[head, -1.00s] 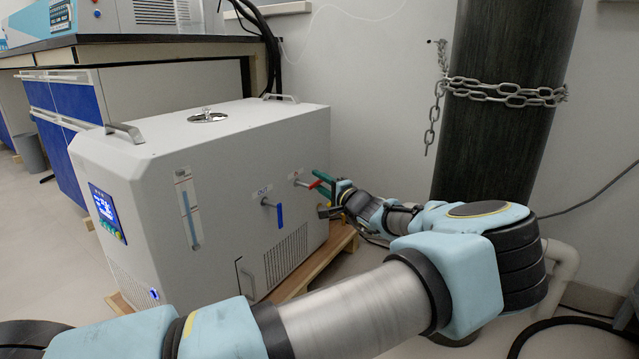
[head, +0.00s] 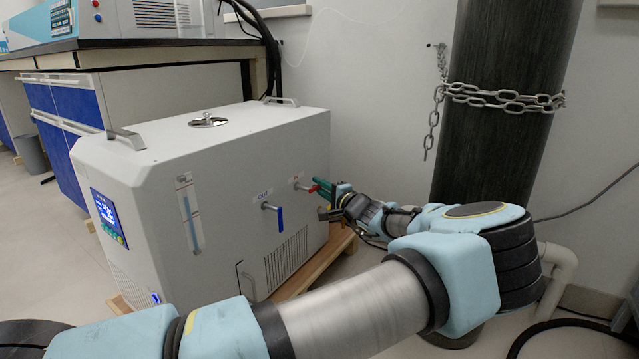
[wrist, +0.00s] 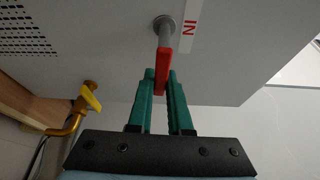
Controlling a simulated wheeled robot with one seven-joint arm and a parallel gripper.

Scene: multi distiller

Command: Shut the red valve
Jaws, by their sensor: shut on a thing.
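The red valve (head: 311,188) is on the side of the white machine (head: 235,170), by the "IN" label. Its red handle points outward, roughly in line with its grey stem. In the wrist view the red handle (wrist: 164,66) runs from the stem down between the green fingers. My gripper (head: 319,185) is at the handle's outer end. In the wrist view my gripper (wrist: 161,80) is shut on that end, one finger on each side. The part of the handle deep between the fingers is hidden.
A blue-handled valve (head: 279,218) hangs down left of the red one, by the "OUT" label. A dark cylinder (head: 495,150) with a chain (head: 500,97) stands right, behind my arm.

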